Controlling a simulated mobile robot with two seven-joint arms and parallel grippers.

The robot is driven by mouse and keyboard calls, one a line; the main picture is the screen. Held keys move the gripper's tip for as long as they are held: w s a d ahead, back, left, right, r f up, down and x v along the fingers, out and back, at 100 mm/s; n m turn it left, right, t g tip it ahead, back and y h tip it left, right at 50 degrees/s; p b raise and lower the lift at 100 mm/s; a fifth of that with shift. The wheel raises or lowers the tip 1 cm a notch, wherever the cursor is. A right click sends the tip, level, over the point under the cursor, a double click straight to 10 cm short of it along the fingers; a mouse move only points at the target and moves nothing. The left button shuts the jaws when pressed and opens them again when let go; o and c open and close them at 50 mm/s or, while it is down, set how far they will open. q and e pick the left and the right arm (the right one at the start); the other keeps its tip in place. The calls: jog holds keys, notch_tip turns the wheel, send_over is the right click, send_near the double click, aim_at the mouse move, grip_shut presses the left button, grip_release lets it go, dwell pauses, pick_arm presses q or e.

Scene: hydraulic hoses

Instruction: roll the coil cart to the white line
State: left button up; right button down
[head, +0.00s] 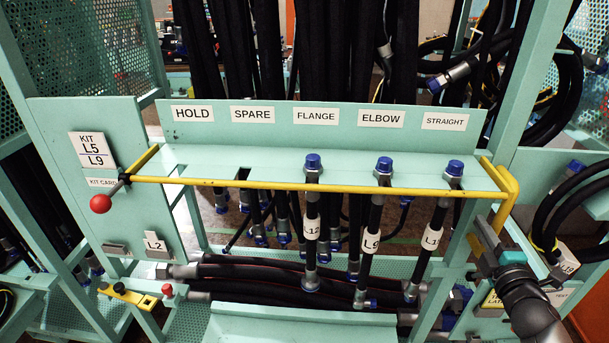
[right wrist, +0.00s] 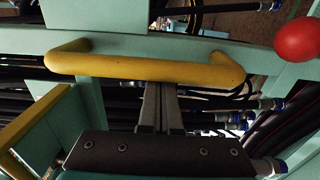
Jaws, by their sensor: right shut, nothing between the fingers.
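Black hoses hang in coils at the right (head: 568,210) on a teal frame; I cannot tell whether this is the coil cart. No white line on the floor shows. My right gripper (head: 488,243) is at the right end of the teal rack, just below a yellow handle (head: 509,195). In the right wrist view, its two fingers (right wrist: 159,92) are together and empty, their tips close to a yellow handle (right wrist: 145,66) on a teal rail. I cannot tell whether they touch it. My left gripper is not in view.
The teal rack (head: 320,118) fills the middle, with labelled slots, blue-capped hoses and a yellow bar (head: 320,186) across its front. A red ball knob (head: 101,203) ends the bar at left. A red ball (right wrist: 299,40) also shows in the right wrist view.

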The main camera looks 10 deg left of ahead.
aim_at(541, 229)
jog(key=shift+d+r, duration=0.15)
jog(key=shift+d, duration=1.05)
jog(key=shift+w+d+b, duration=0.15)
jog(key=shift+d+b, duration=0.85)
jog(key=shift+d, duration=1.7)
jog(key=shift+w+d+b, duration=0.1)
jog(key=shift+d+b, duration=0.85)
jog(key=shift+d, duration=1.7)
jog(key=shift+d+f+b, duration=0.2)
jog(key=shift+d+b, duration=0.55)
jog(key=shift+d, duration=0.25)
jog(key=shift+d+r+b, duration=0.15)
jog(key=shift+d+b, duration=0.2)
jog(key=shift+d, duration=0.25)
jog(key=shift+d+r+b, duration=0.15)
jog(key=shift+d+b, duration=0.2)
jog(key=shift+d, duration=0.2)
jog(key=shift+w+d+f+b, duration=0.15)
jog(key=shift+d+b, duration=0.7)
jog(key=shift+d, duration=0.5)
jog(key=shift+a, duration=0.1)
jog(key=shift+a+f, duration=0.1)
jog(key=shift+a, duration=0.1)
